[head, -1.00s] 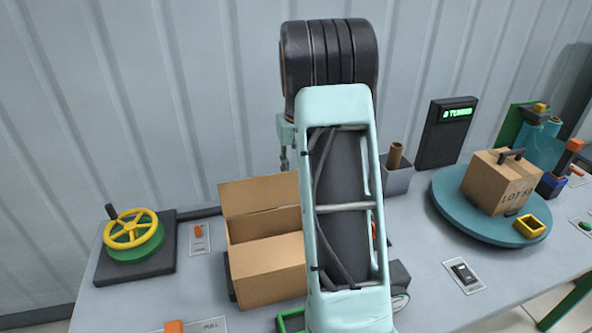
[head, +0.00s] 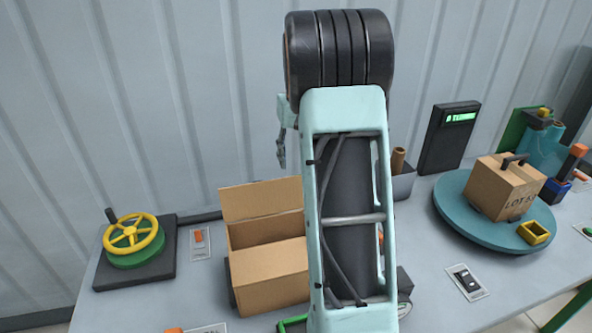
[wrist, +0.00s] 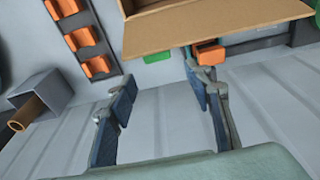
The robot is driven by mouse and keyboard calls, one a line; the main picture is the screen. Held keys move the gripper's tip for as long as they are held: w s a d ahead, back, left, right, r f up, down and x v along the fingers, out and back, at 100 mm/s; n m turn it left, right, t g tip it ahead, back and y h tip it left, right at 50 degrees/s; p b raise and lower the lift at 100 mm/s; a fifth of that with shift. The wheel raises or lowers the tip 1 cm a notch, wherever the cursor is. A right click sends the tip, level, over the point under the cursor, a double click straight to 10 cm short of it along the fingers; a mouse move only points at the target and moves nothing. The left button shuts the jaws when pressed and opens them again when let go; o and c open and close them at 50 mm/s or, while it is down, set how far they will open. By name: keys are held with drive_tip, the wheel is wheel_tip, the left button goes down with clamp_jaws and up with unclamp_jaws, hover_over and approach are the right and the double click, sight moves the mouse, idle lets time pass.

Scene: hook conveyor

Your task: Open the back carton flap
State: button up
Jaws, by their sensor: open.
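The brown carton (head: 272,287) stands on the table left of my arm. Its back flap (head: 262,199) is raised and leans back, and the inside of the carton shows in front of it. My gripper (head: 281,148) is mostly hidden behind my arm in the head view, with a fingertip showing above the back flap and apart from it in the picture. In the wrist view my gripper (wrist: 162,95) is open with nothing between its fingers. Part of the carton (wrist: 215,28) shows at the top of that view, beyond the fingertips.
A yellow handwheel (head: 133,235) on a dark base stands at left. A grey holder with a brown tube (head: 398,160) is just right of my arm. A teal turntable (head: 450,213) carrying a closed carton (head: 500,188) is at right. The corrugated wall (head: 160,90) rises behind.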

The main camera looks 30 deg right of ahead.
drive_tip(key=r, duration=0.5)
drive_tip(key=shift+s+a+r, duration=0.1)
drive_tip(key=shift+s, duration=0.25)
